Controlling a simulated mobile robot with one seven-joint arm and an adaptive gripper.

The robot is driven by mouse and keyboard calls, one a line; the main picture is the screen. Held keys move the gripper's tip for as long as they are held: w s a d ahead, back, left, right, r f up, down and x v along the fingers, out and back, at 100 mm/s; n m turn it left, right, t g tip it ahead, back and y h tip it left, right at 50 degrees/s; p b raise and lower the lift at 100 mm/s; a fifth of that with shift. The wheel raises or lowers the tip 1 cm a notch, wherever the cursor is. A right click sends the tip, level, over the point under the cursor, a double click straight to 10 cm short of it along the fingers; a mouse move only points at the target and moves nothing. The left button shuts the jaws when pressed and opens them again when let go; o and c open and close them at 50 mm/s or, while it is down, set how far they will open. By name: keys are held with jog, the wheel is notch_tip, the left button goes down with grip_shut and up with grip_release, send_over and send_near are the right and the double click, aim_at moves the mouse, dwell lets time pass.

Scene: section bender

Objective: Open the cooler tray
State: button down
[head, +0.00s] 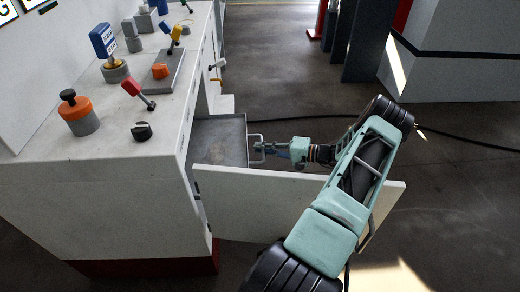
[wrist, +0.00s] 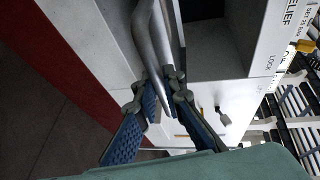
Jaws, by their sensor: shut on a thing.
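The cooler tray (head: 222,138) is a shallow grey metal tray. It sticks out from the side of the white cabinet in the head view, and its inside looks empty. Its metal bar handle (head: 250,142) is at the outer end, and the bar also shows in the wrist view (wrist: 154,38). My gripper (head: 263,148) is at this handle with its fingers shut on the bar. In the wrist view the blue-padded fingers (wrist: 165,98) lie on both sides of the bar's lower end.
A white door panel (head: 300,198) stands swung out below the tray, under my arm. The white cabinet (head: 95,185) carries knobs and levers on top. A black cable (head: 455,138) lies on the floor at the right.

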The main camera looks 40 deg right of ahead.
jog(key=c, duration=2)
grip_release()
jog(key=v, duration=1.2)
